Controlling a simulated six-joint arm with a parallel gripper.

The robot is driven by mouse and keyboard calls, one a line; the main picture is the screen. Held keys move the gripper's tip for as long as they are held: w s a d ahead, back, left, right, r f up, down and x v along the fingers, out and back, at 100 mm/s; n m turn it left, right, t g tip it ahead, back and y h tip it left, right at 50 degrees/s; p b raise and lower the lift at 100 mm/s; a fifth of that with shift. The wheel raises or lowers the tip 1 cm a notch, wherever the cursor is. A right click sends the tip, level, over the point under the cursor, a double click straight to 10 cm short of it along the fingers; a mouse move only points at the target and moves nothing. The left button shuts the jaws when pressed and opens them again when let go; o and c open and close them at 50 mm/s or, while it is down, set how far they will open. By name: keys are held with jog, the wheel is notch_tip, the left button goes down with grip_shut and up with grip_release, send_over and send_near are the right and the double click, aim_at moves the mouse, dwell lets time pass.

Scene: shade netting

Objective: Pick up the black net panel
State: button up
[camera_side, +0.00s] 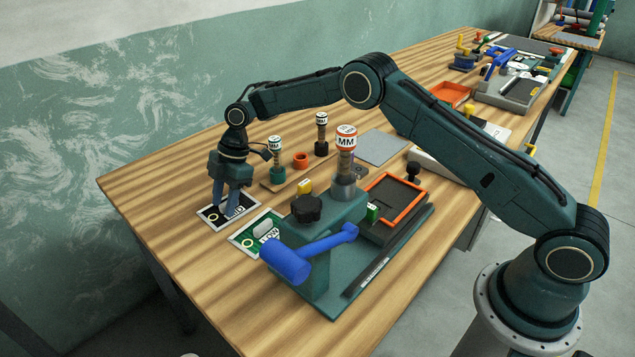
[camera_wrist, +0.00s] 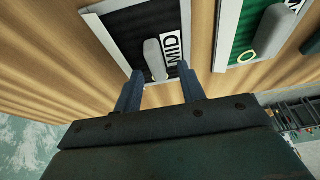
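The black net panel (camera_side: 207,214) lies flat near the table's left edge in the side view. It also shows in the wrist view (camera_wrist: 128,28), with a pale frame, a grey upright handle (camera_wrist: 154,60) and a white "MID" label. My gripper (camera_side: 230,211) points down over this panel. In the wrist view my gripper (camera_wrist: 161,70) has its two blue-grey fingers apart, one on each side of the handle, with gaps showing. In the side view the fingers hide the handle. Whether the fingertips touch the panel I cannot tell.
A green panel (camera_side: 243,238) with its own grey handle lies close to the right. Beyond it stands a green fixture with a blue hammer-shaped lever (camera_side: 290,262). Marked plungers (camera_side: 276,160) stand behind. Bare wood (camera_side: 165,240) lies in front and left.

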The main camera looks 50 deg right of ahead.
aim_at(225, 203)
dwell(0.5)
grip_shut()
jog(key=shift+r, duration=0.1)
notch_tip(225, 203, up, 10)
dwell(0.7)
dwell(0.4)
